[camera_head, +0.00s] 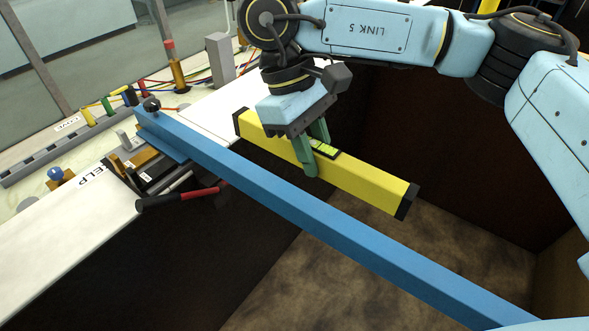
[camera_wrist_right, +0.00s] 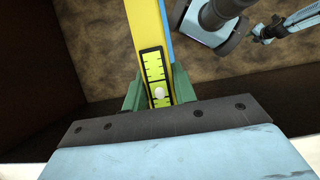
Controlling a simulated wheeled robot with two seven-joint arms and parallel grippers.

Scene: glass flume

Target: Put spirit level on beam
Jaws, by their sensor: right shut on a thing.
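The yellow spirit level (camera_head: 370,182) with black end caps is in the grip of my right gripper (camera_head: 312,160). The green fingers are shut around its middle, next to the vial. The level also shows in the right wrist view (camera_wrist_right: 147,25), with its yellow-green vial window (camera_wrist_right: 154,70) between the fingers (camera_wrist_right: 155,92). The blue beam (camera_head: 300,207) runs diagonally from the bench edge to the lower right. In the head view the level appears beyond the beam and roughly parallel to it. Whether they touch I cannot tell. My left gripper is not seen.
A white bench edge (camera_head: 85,215) runs along the left, with a red-handled tool (camera_head: 178,198) jutting out. Coloured pegs and cables stand behind it, near a grey post (camera_head: 221,60). Below the beam is a deep open space with a mottled brown floor (camera_head: 350,270).

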